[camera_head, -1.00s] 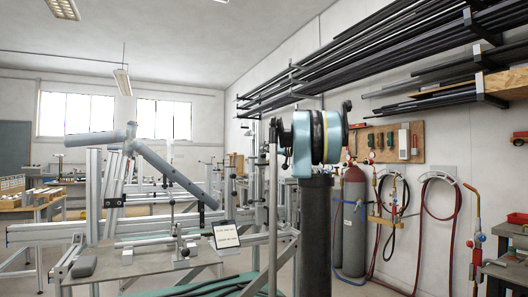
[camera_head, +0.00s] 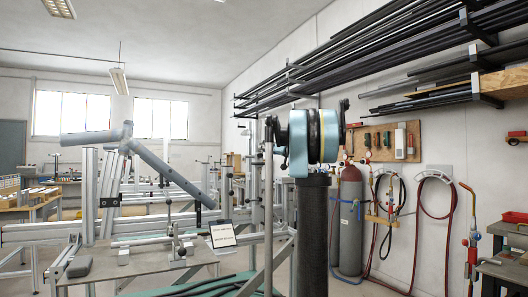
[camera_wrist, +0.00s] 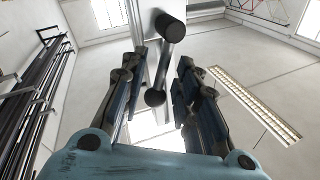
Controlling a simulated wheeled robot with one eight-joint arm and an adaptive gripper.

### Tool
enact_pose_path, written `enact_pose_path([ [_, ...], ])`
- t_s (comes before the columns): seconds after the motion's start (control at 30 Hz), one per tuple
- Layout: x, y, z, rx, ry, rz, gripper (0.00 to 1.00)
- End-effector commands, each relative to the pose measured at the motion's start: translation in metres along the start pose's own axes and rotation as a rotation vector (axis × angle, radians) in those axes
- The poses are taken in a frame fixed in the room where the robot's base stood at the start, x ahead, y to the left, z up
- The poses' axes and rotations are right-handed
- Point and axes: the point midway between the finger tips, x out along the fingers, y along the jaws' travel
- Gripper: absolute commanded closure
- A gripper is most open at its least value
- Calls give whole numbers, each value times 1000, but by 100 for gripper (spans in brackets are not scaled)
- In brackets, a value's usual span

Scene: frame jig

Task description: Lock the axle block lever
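A lever (camera_wrist: 171,62) with a steel rod, a black cylindrical end and a dark ball shows in the wrist view. It looks like the axle block lever and lies in front of a grey upright profile (camera_wrist: 147,40). My gripper (camera_wrist: 163,72) is open, one dark finger on each side of the lever. The ball is between the fingers and no contact shows. In the head view the frame jig (camera_head: 100,185) stands at left, with grey frame tubes (camera_head: 165,168) on it. I cannot pick out the lever there, and my arm hides part of the jig's right side.
A tablet with a white screen (camera_head: 222,235) stands on the jig's table at right. Gas cylinders (camera_head: 350,215) and hoses are by the right wall. Metal bars lie on the wall rack (camera_head: 380,50) above. Some floor is visible between the jig and the cylinders.

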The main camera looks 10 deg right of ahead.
Motion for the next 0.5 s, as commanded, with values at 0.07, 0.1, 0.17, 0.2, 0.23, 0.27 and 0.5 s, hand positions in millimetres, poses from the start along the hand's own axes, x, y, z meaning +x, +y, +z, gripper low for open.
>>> enact_pose_path([
  [0.07,-14,1,0,0,1,3,71],
  [0.1,-22,1,0,-1,1,3,71],
  [0.17,-34,1,0,-1,1,4,71],
  [0.2,-42,1,0,-1,1,4,71],
  [0.23,-48,2,0,-1,1,4,71],
  [0.27,-54,2,0,-1,1,4,71],
  [0.5,-91,2,1,-1,0,3,71],
])
